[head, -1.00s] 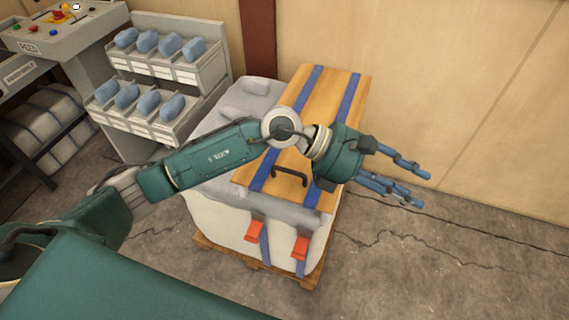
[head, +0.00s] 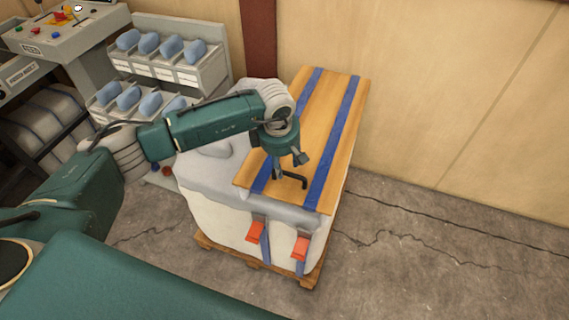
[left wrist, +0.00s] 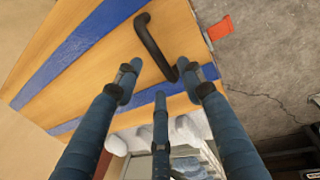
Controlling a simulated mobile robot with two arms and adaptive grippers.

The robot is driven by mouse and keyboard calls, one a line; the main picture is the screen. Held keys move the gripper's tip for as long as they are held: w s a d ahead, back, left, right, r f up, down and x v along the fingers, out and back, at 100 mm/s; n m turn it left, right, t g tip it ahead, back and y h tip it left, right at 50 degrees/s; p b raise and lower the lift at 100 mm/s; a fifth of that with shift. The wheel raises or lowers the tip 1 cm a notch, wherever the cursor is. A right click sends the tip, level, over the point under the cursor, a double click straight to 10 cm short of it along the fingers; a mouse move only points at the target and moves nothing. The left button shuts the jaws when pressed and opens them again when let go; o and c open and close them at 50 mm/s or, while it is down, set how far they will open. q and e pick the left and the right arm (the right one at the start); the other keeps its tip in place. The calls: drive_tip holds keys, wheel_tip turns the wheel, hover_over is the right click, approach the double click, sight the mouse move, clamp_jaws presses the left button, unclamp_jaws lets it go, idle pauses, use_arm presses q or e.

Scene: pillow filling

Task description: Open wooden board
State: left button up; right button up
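The wooden board (head: 322,115) lies flat on top of a pale bulky bale in the head view, with two blue straps running along it. Its dark handle (head: 295,181) sits near the front end. My left gripper (head: 291,163) is above the handle, fingers pointing down. In the left wrist view the board (left wrist: 80,80) fills the upper left, and the handle (left wrist: 152,45) lies just beyond the fingers. The left gripper (left wrist: 163,82) is open, its fingers spread and empty. Whether a finger touches the handle cannot be told. My right gripper is not in view.
The bale (head: 220,208) stands on a wooden pallet (head: 233,252), with orange buckles (head: 256,232) on its front. A grey rack (head: 218,65) with blue items and a control console (head: 60,35) stand at left. A wall is close behind the board. The floor at right is clear.

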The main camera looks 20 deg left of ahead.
use_arm(q)
drive_tip(key=shift+w+f, duration=0.15)
drive_tip(key=shift+f, duration=0.6)
drive_tip(key=shift+w+f, duration=0.15)
drive_tip(key=shift+f, duration=0.6)
drive_tip(key=shift+c, duration=0.5)
clamp_jaws()
